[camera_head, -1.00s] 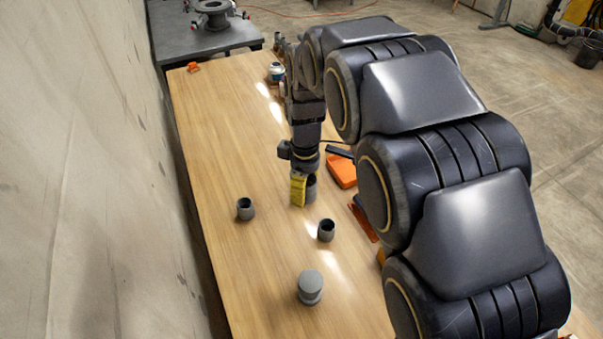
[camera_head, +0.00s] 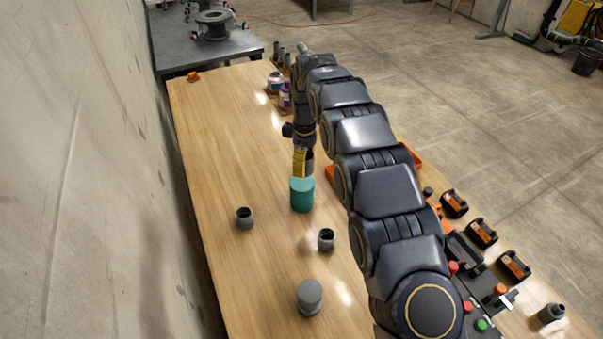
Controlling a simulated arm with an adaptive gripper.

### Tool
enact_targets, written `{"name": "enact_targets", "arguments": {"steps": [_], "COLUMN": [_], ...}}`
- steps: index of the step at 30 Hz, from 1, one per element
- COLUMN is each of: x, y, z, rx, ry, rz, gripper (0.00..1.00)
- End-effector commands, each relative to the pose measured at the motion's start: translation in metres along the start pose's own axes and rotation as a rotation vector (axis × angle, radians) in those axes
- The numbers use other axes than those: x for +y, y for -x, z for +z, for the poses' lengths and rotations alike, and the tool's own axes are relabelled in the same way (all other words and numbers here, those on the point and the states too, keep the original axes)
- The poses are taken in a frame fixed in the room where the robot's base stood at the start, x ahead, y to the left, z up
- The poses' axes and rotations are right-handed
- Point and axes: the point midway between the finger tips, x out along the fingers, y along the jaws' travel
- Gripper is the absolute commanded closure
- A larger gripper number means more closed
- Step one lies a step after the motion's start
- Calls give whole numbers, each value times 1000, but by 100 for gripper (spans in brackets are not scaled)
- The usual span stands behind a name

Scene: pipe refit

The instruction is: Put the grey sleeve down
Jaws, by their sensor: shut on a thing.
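My gripper (camera_head: 302,163) points down over the middle of the table, with a yellow finger showing. It is shut on a dark grey piece, the grey sleeve (camera_head: 310,163), which shows only as a narrow strip to the right of the yellow finger. A teal cylinder (camera_head: 302,196) is directly below the fingertips in the picture and hides what is behind it. I cannot tell whether the sleeve touches it.
Two open grey fittings (camera_head: 245,218) (camera_head: 326,241) and a capped grey one (camera_head: 310,298) stand on the wooden table (camera_head: 225,150). Orange-black blocks (camera_head: 482,232) and red and green buttons (camera_head: 482,325) lie right of my arm. The table's left side is mostly clear.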

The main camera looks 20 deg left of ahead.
Motion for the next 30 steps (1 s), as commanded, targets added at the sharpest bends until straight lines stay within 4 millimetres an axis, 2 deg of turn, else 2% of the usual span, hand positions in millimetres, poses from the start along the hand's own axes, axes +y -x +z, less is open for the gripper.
{"name": "enact_targets", "arguments": {"steps": [1, 5, 19, 24, 30], "x": [4, 15, 30, 29, 30], "y": [-11, -27, -45, -72, -73], "z": [-3, -10, -18, -18, -18], "rx": [-2, -3, -2, -3, -2], "ry": [0, 0, -1, -1, -1], "rz": [-5, -5, -3, -4, -1], "gripper": [80, 80, 80, 80, 80]}}
